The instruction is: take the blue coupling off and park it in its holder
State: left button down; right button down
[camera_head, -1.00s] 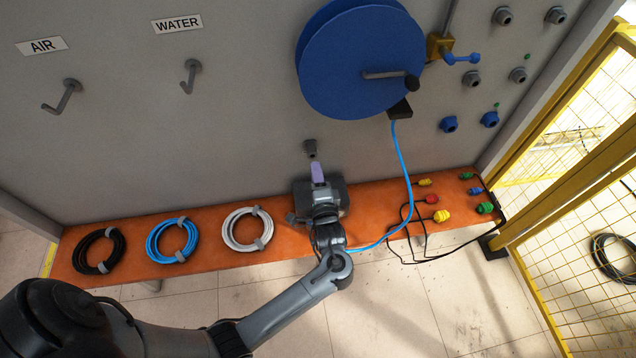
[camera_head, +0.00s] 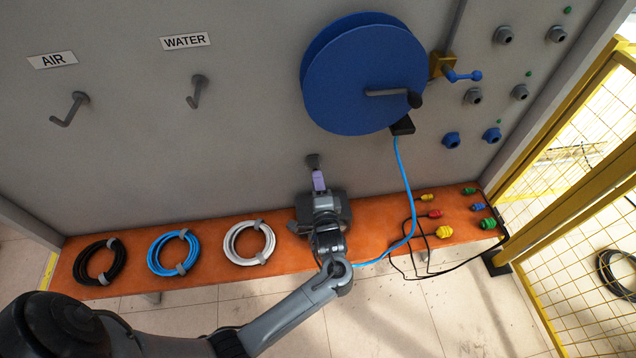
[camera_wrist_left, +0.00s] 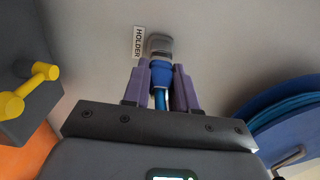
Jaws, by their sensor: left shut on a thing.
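The blue coupling (camera_wrist_left: 160,74) is between the purple fingers of my left gripper (camera_wrist_left: 161,82) in the left wrist view, with a blue hose running down from it. The gripper is shut on it. The coupling's upper end meets the grey holder (camera_wrist_left: 159,44) on the wall, beside the HOLDER label (camera_wrist_left: 138,42); I cannot tell how deep it sits. In the head view my left gripper (camera_head: 319,181) is just below the holder (camera_head: 313,160), and the coupling is hidden there. My right gripper is not in view.
The blue hose reel (camera_head: 365,80) with its crank is right of the holder, and its hose (camera_head: 404,180) hangs down to the orange shelf (camera_head: 205,217). Coiled hoses (camera_head: 173,252) lie left, coloured connectors (camera_head: 445,231) right. A yellow-handled box (camera_wrist_left: 22,95) is left in the wrist view.

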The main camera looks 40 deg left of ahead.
pick_arm(q)
jog(key=shift+p, duration=0.6)
dwell(0.7)
dwell(0.6)
jog(key=shift+p, duration=0.55)
jog(key=shift+w+a, duration=0.4)
jog(key=shift+a, duration=0.1)
dwell(0.7)
jog(key=c, duration=0.8)
grip_release()
jog(key=shift+d, duration=0.1)
